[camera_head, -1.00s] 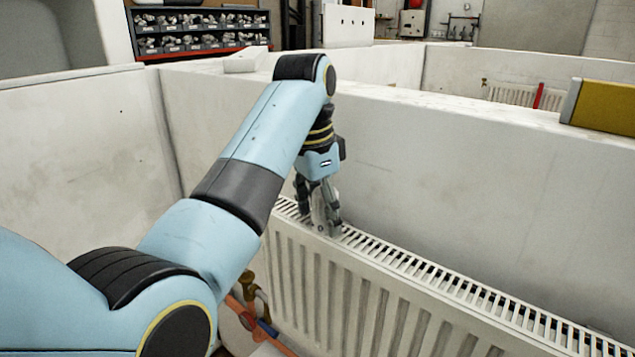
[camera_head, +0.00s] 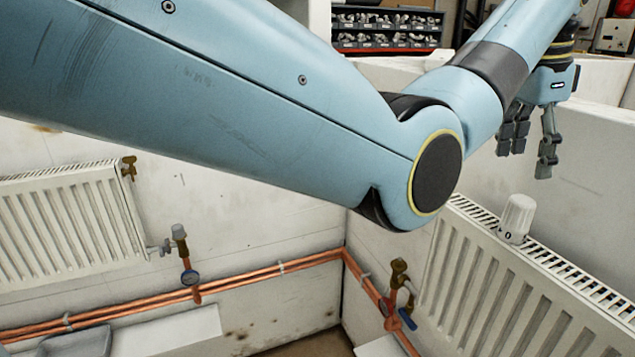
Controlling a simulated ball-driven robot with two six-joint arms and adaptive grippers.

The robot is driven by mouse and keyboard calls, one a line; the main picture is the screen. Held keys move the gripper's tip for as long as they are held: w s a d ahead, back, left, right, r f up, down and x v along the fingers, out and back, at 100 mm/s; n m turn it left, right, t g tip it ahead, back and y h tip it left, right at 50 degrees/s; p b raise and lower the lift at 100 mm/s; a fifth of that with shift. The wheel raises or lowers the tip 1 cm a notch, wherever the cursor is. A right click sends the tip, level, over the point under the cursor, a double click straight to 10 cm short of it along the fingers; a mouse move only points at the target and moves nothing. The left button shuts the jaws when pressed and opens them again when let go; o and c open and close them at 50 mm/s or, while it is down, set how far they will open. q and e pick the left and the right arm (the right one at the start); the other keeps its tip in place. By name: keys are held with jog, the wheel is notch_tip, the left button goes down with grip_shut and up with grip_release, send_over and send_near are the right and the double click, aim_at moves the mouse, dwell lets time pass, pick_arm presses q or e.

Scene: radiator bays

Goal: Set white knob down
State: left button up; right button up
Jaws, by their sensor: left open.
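The white knob (camera_head: 517,217) stands upright on the slotted top of the right-hand radiator (camera_head: 545,262), near its left end. My left gripper (camera_head: 528,160) is open and empty above the knob, apart from it, with its fingers pointing down. My left arm crosses the view from the upper left and hides part of the wall behind. My right gripper is not in view.
A second radiator (camera_head: 72,225) hangs on the left wall, with a valve (camera_head: 180,240) beside it. Copper pipes (camera_head: 240,276) run along the wall to a brass valve with a blue lever (camera_head: 407,319). Bins of fittings (camera_head: 385,30) stand at the back.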

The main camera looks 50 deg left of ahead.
pick_arm(q)
jog(key=a+f+n+t, duration=0.5)
jog(key=a+f+t, duration=0.2)
jog(key=t, duration=0.2)
jog(key=s+a+f+g, duration=0.1)
jog(key=s+f, duration=0.5)
jog(key=f, duration=0.5)
jog(key=s+a+f+n+g+y, duration=0.15)
jog(key=s+f, duration=0.35)
jog(key=f, duration=0.6)
jog(key=s+a+f+g, duration=0.15)
jog(key=s+f, duration=0.45)
jog(key=f, duration=0.6)
jog(key=s+a+f+g, duration=0.1)
jog(key=s+f+g, duration=0.1)
jog(key=s+f, duration=0.75)
jog(key=s+a+f+g, duration=0.1)
jog(key=s+f, duration=0.5)
jog(key=s, duration=0.7)
jog(key=s+a+f+g, duration=0.1)
jog(key=s+f, duration=0.1)
jog(key=s, duration=0.7)
jog(key=s+f+n+g, duration=0.1)
jog(key=s+f, duration=0.1)
jog(key=s, duration=0.8)
jog(key=shift+a+f, duration=0.25)
jog(key=shift+a, duration=0.1)
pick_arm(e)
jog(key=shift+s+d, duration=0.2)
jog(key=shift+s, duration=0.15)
